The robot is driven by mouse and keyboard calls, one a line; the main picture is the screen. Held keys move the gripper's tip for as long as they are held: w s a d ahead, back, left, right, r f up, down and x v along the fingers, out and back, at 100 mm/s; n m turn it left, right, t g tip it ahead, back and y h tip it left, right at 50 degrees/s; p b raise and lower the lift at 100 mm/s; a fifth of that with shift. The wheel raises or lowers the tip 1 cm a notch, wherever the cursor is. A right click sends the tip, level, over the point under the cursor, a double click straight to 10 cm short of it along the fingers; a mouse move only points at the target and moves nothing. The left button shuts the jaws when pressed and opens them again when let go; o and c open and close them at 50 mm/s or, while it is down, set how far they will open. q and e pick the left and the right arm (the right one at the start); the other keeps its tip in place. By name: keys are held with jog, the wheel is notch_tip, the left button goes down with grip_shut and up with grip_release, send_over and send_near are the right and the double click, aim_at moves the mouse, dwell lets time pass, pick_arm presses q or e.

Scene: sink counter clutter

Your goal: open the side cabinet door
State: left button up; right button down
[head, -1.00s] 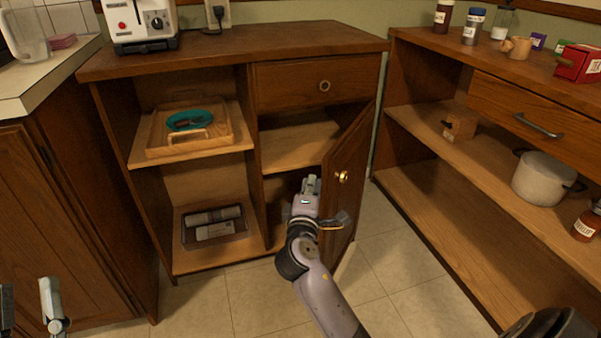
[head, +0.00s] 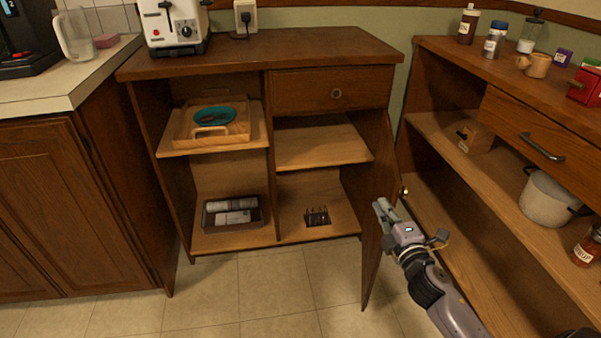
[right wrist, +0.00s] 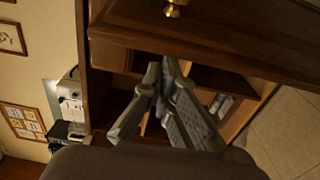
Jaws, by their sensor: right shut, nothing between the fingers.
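The side cabinet door (head: 372,235) is the brown wooden door on the right of the middle cabinet (head: 255,47). It stands wide open, swung out towards the right. Its brass knob (head: 404,190) shows on the outer side, and also at the top of the right wrist view (right wrist: 173,10). My right gripper (head: 383,208) is shut and empty, at the door's free edge and below the knob. I cannot tell whether it touches the door. In the right wrist view its fingers (right wrist: 165,72) point past the door towards the open shelves. My left gripper is out of view.
A black rack (head: 317,216) sits on the opened compartment's floor. Left shelves hold a wooden tray (head: 240,130) and a dark bin (head: 208,215). A shelf unit with a pot (head: 549,197) stands close on the right. Floor before the cabinet is clear.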

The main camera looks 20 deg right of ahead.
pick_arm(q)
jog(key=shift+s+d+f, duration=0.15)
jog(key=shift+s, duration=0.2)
pick_arm(e)
jog(key=s+d+n+y, duration=0.2)
jog(key=s+d, duration=0.3)
jog(key=d, duration=0.6)
jog(key=shift+s+d+y, duration=0.35)
jog(key=shift+s+y, duration=0.05)
jog(key=shift+y, duration=0.3)
jog(key=shift+a, duration=0.1)
